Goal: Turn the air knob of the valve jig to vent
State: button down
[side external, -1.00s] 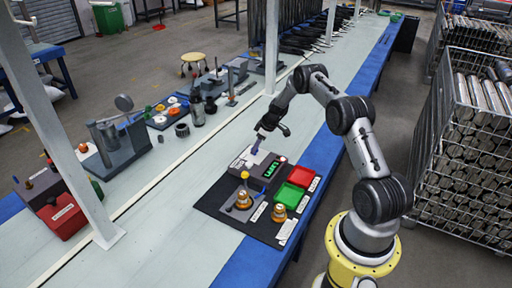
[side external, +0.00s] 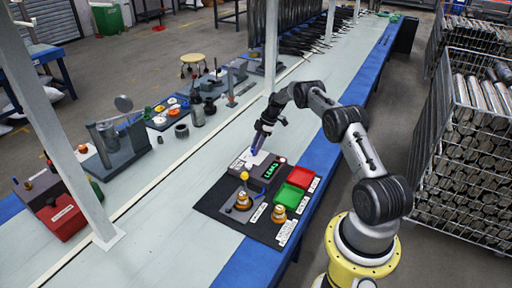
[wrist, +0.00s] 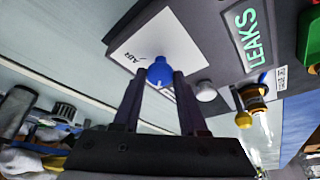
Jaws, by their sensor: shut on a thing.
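The valve jig (side external: 262,171) is a grey box with a white plate and a lit green LEAKS display, on a black mat. In the wrist view, the blue air knob (wrist: 160,69) stands on the white plate (wrist: 180,45), beside the printed word AIR. My gripper (wrist: 159,78) is shut on the knob, with a dark finger on either side. In the side view my gripper (side external: 254,150) reaches down onto the jig's top and the knob is hard to make out. The knob's pointing direction is partly hidden by the fingers.
A red tray (side external: 300,177) and a green tray (side external: 287,196) lie right of the jig. Brass-coloured fittings (side external: 243,201) stand in front of it. A grey rounded button (wrist: 205,91) is close to my right finger.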

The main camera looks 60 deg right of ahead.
dwell(0.4)
jog(key=shift+c, duration=2.3)
grip_release()
jog(key=v, duration=1.3)
jog(key=shift+r, duration=0.35)
jog(key=shift+s+d, duration=0.1)
jog(key=shift+d, duration=0.05)
